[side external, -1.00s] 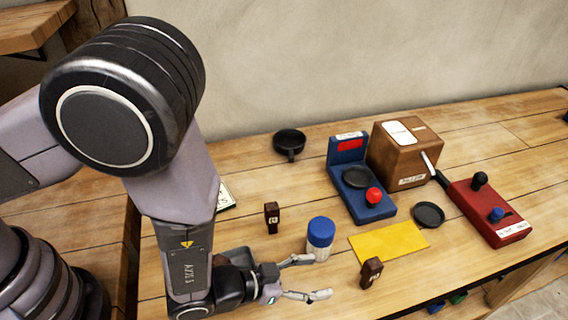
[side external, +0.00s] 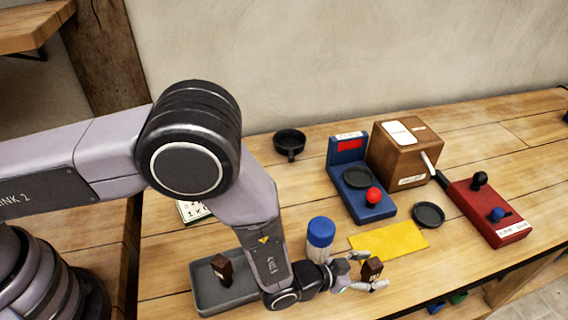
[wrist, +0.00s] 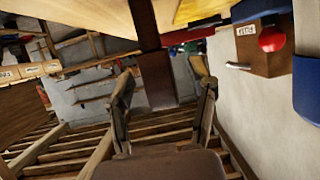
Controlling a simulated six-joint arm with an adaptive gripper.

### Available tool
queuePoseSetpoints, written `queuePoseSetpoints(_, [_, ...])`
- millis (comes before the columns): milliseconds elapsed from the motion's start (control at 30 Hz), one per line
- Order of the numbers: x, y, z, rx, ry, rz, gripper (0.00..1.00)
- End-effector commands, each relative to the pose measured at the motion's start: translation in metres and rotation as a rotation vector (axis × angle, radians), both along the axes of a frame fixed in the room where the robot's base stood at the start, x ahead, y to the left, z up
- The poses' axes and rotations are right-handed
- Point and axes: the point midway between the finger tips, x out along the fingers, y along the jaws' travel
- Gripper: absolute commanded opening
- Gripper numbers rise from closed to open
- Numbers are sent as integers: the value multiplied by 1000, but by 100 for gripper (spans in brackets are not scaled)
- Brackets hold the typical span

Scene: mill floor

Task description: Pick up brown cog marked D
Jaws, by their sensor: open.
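A brown cog (side external: 371,268), a small dark upright block, stands on the table near its front edge, in front of the yellow mat. My gripper (side external: 370,271) is open, with its fingertips either side of this cog. In the wrist view the brown cog (wrist: 158,78) shows between the two spread fingers of my gripper (wrist: 167,85), with a gap at the right finger. I cannot read its mark. Another brown cog (side external: 222,268) stands in the grey tray (side external: 238,293), its letter not legible either.
A white jar with a blue lid (side external: 320,234) stands close behind my wrist. A yellow mat (side external: 400,238), a black dish (side external: 429,214), a blue scale (side external: 381,212), a brown box (side external: 398,160) and a red control box (side external: 489,214) lie beyond. A black pan (side external: 289,141) sits farther back.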

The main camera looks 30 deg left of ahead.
Motion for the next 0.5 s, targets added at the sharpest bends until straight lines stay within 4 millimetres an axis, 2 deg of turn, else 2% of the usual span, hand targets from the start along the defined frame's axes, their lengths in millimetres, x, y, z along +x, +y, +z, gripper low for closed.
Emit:
queuePoseSetpoints(267, [3, -3, -2, 1, 1, 0, 56])
queuePoseSetpoints(500, [3, -3, -2, 0, 0, 0, 26])
